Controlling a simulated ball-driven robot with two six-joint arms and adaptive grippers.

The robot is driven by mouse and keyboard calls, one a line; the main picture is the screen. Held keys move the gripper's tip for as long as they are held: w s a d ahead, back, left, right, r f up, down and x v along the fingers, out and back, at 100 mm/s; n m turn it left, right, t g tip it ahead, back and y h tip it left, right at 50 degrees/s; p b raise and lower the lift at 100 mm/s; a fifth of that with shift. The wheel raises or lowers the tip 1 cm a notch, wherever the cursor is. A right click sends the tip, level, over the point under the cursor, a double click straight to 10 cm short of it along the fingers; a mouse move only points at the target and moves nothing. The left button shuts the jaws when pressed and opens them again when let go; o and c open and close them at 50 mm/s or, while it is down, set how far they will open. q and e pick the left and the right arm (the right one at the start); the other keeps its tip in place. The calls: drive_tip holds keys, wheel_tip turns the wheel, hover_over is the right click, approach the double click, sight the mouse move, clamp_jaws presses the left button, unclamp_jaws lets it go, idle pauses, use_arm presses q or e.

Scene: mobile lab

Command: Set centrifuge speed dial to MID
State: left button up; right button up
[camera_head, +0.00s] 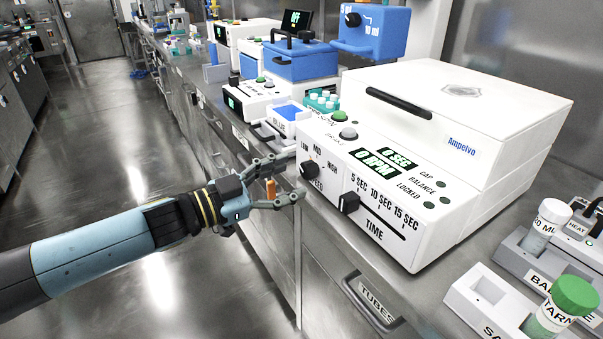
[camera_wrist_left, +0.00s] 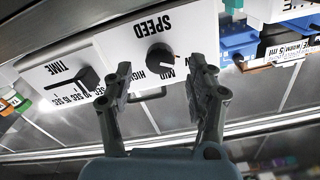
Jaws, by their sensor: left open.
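The white centrifuge (camera_head: 470,110) stands on the bench, its lid shut. Its black speed dial (camera_head: 309,169) is on the sloped front panel, with LOW, MID and HIGH printed around it. The dial also shows upside down in the left wrist view (camera_wrist_left: 160,57). I cannot make out for certain which mark its pointer faces. My left gripper (camera_head: 290,180) is open in front of the panel, its fingers directed at the dial. In the left wrist view the open fingers (camera_wrist_left: 163,78) stand on either side of the dial's line, apparently short of it. My right gripper is not in view.
The time slider (camera_head: 349,203) is right of the dial, and green and grey buttons (camera_head: 340,116) are above it. A rack with capped bottles (camera_head: 575,295) stands at the right. Blue-and-white equipment (camera_head: 300,60) is behind. Open floor lies left.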

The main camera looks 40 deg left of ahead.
sight(303, 174)
use_arm(q)
drive_tip(key=shift+x, duration=1.9)
drive_tip(key=shift+a, duration=0.1)
drive_tip(key=c, duration=1.1)
